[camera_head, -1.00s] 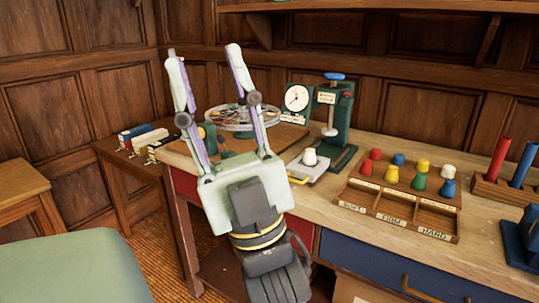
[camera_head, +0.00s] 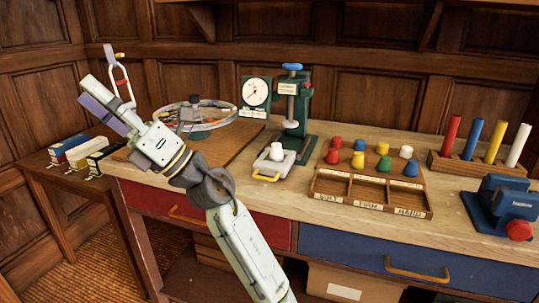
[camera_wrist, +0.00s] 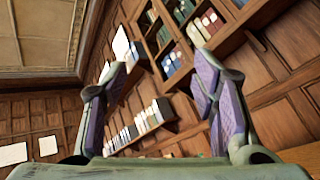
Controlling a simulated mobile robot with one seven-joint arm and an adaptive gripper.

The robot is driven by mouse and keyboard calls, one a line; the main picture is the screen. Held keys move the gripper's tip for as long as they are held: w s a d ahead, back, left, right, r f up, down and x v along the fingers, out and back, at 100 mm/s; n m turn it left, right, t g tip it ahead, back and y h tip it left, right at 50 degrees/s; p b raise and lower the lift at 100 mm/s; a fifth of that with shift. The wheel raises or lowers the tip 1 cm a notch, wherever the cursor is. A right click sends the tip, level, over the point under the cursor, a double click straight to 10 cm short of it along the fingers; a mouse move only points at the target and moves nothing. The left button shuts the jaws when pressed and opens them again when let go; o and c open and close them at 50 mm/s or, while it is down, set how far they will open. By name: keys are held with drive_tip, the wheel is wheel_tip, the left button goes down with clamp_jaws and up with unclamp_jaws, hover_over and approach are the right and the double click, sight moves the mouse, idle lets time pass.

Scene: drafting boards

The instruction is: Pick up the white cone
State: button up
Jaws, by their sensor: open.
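A small white cone-like piece (camera_head: 276,152) stands on a flat pad with a yellow handle (camera_head: 270,168), in front of the green press. A second white piece (camera_head: 406,152) stands at the right end of the back row behind the wooden sorting tray (camera_head: 330,185). My gripper (camera_head: 97,65) is raised at the left, above the bench's left end and well away from both white pieces. Its fingers are apart with nothing between them.
A green press (camera_head: 297,105) with a dial gauge (camera_head: 255,92) stands behind the pad. A round carousel (camera_head: 205,118) is at the left. Coloured pieces (camera_head: 359,160) stand by the tray. Coloured rods (camera_head: 472,140) and a blue device (camera_head: 500,205) are at the right.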

drive_tip(key=w+d+f+t+h, duration=0.2)
drive_tip(key=w+d+f+t, duration=0.2)
drive_tip(key=w+t, duration=0.15)
drive_tip(key=w+d+f+t+h, duration=0.25)
drive_tip(key=w+d+t, duration=0.2)
drive_tip(key=w, duration=0.25)
drive_tip(key=m+t+h, duration=0.3)
drive_tip(key=t+h, duration=0.4)
drive_tip(key=h, duration=0.3)
approach(277, 145)
drive_tip(key=shift+w+d+f+y+b, duration=0.1)
drive_tip(key=shift+w+f+y+b, duration=0.1)
drive_tip(key=shift+y+b, duration=0.1)
drive_tip(key=p+x, duration=0.1)
drive_tip(key=x, duration=0.3)
drive_tip(key=shift+w+a+p, duration=0.2)
drive_tip(key=shift+w+p, duration=0.1)
drive_tip(key=shift+p, duration=0.05)
drive_tip(key=p+x, duration=0.2)
drive_tip(key=x, duration=0.2)
drive_tip(key=shift+w+a+p, duration=0.15)
drive_tip(key=shift+a+p, duration=0.25)
drive_tip(key=shift+w+a+f, duration=0.1)
drive_tip(key=shift+w+a, duration=0.15)
drive_tip(key=shift+w, duration=0.05)
clamp_jaws()
